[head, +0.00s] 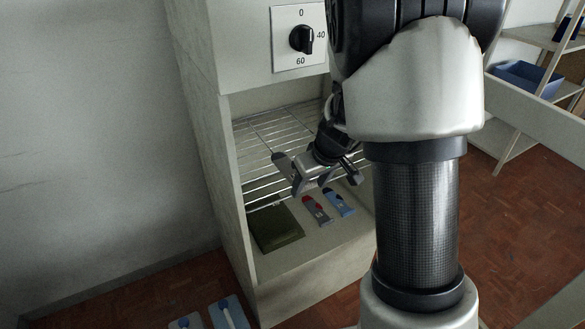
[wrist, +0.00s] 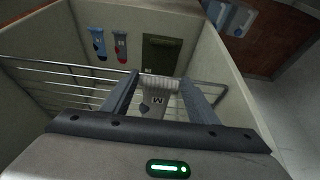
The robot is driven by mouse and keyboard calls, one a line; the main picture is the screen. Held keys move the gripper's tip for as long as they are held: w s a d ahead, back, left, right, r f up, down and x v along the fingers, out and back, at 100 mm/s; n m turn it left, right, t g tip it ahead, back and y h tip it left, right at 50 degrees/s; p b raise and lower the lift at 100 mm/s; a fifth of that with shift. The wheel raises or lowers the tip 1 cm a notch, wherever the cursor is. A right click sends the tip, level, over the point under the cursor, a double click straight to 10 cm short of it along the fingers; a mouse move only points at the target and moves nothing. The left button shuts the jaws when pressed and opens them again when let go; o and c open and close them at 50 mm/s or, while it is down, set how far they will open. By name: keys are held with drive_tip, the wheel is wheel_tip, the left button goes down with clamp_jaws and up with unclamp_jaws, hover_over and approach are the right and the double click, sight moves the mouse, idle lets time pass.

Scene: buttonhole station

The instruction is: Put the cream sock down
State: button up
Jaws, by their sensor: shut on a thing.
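The cream sock (wrist: 157,98) has a ribbed cuff, a grey patch and a letter M. In the wrist view it is between the two fingers of my gripper (wrist: 159,82), which is shut on it near the cuff. In the head view my gripper (head: 318,178) is inside the open bay, above the front of the wire rack; I cannot make out the sock there.
The wire rack (head: 262,148) fills the back of the bay. On the ledge before it lie a dark green flat piece (head: 278,228), a red-and-grey sock (head: 317,210) and a blue sock (head: 340,202). Side walls enclose the bay; a dial (head: 301,39) is above.

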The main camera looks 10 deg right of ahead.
sight(292, 172)
drive_tip(key=w+a, duration=0.1)
drive_tip(key=w, duration=0.2)
drive_tip(key=w+a, duration=0.1)
drive_tip(key=w, duration=0.2)
drive_tip(key=w+a, duration=0.1)
drive_tip(key=w, duration=0.2)
drive_tip(key=shift+f, duration=1.8)
drive_tip(key=shift+b, duration=0.3)
drive_tip(key=shift+f, duration=0.2)
drive_tip(key=o, duration=1.1)
drive_tip(key=shift+r, duration=0.1)
drive_tip(key=shift+r, duration=0.1)
